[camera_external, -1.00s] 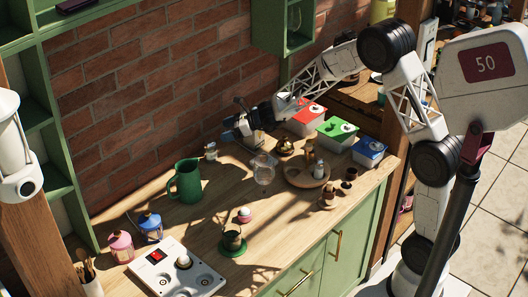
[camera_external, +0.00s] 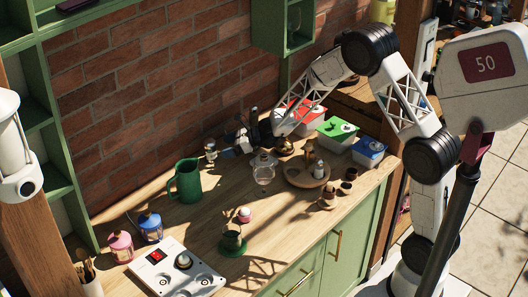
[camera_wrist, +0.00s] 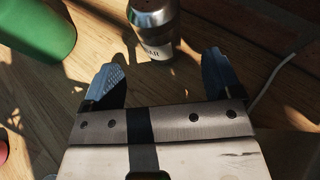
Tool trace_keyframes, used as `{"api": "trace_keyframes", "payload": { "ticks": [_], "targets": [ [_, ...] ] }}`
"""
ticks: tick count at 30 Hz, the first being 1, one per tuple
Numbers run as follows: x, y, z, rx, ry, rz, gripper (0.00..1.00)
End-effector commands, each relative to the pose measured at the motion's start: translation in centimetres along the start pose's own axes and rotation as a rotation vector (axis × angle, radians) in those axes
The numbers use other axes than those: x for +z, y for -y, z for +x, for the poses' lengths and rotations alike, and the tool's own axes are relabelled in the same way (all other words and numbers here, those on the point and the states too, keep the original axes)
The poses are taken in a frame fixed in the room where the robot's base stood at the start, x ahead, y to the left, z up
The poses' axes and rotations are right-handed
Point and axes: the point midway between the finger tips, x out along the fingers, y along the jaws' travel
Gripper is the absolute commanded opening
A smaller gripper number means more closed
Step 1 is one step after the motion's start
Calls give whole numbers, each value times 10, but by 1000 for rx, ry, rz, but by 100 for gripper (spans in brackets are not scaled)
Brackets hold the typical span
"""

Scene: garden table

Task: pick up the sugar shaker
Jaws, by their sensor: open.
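The sugar shaker (camera_external: 210,150) stands upright near the back of the table, beside the brick wall, just right of the green jug (camera_external: 187,181). In the wrist view the shaker (camera_wrist: 153,32) has a dark metal body and a pale label with letters ending "AR". My gripper (camera_external: 228,149) is low over the table, just right of the shaker. In the wrist view my gripper (camera_wrist: 160,72) is open and empty. The shaker stands just beyond the fingertips, roughly between their lines and slightly left of centre. The top of the shaker is cut off by the picture's edge.
The jug (camera_wrist: 36,25) shows at upper left in the wrist view. A glass vessel (camera_external: 264,171) stands right of my gripper, and a round wooden tray (camera_external: 295,178) with small items lies farther right. The wood in front of the shaker is mostly clear.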

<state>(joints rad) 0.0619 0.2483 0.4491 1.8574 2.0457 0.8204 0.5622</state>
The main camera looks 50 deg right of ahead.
Motion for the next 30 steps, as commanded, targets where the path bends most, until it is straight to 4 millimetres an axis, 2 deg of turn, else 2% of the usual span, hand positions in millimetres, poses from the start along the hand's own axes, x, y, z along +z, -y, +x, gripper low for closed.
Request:
{"api": "trace_keyframes", "payload": {
  "ticks": [1,7,23,30],
  "targets": [
    [-7,0,3,0,-1,1,84],
    [-4,0,17,0,0,0,84],
    [-4,0,22,0,0,0,84],
    [-4,0,41,0,0,1,84]
  ]
}}
